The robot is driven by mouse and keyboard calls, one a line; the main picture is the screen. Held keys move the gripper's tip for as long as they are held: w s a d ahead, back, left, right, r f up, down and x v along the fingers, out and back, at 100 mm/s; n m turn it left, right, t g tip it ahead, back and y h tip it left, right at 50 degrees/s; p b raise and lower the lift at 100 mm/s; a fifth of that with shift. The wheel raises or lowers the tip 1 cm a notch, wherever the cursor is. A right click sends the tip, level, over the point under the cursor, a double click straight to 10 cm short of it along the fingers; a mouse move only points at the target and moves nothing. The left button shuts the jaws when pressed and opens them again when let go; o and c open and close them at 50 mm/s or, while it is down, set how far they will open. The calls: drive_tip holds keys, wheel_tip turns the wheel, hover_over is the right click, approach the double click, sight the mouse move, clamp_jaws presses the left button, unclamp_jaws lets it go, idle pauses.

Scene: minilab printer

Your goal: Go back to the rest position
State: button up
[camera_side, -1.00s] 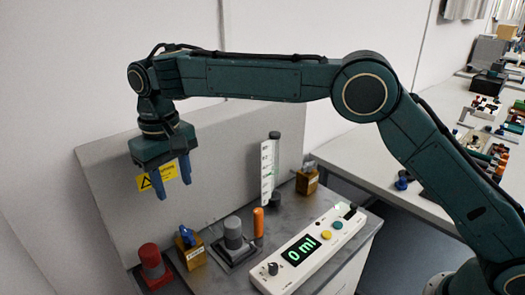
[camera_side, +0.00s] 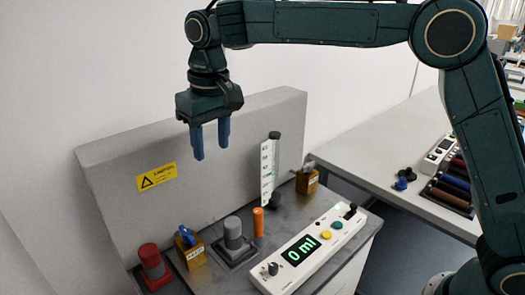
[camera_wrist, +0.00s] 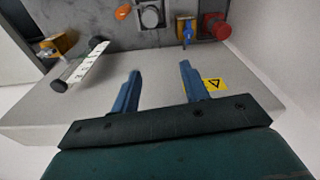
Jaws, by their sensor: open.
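My gripper (camera_side: 211,143) hangs from the dark green arm with its two blue fingers pointing down, apart and empty. In the side view it is in the air in front of the grey back panel (camera_side: 110,190), well above the bench top. In the wrist view the open fingers (camera_wrist: 160,90) show with nothing between them. The bench top lies beyond the fingertips there.
On the bench stand a red knob (camera_side: 152,261), a brass valve with a blue handle (camera_side: 190,247), a grey cylinder (camera_side: 233,235), an orange peg (camera_side: 258,222), a graduated tube (camera_side: 269,172), another brass block (camera_side: 307,181) and a control box (camera_side: 310,250) reading 0 ml. A white table (camera_side: 380,150) stands right.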

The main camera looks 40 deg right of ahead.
drive_tip(key=s+d+r+t, duration=0.1)
drive_tip(key=s+d+r, duration=0.2)
drive_tip(key=s+d, duration=0.35)
drive_tip(key=s+d+r+t, duration=0.1)
drive_tip(key=s+d+r, duration=0.2)
drive_tip(key=s+d, duration=0.4)
drive_tip(key=s+d+f+t, duration=0.1)
drive_tip(key=s+d+f, duration=0.1)
drive_tip(key=s, duration=0.3)
drive_tip(key=s+d+f+m, duration=0.1)
drive_tip(key=s+d+f, duration=0.1)
drive_tip(key=s, duration=0.4)
drive_tip(key=s+d+f+t, duration=0.1)
drive_tip(key=s+d+f, duration=0.2)
drive_tip(key=s, duration=0.3)
drive_tip(key=shift+d+t, duration=0.3)
drive_tip(key=shift+d, duration=0.15)
drive_tip(key=shift+c, duration=0.5)
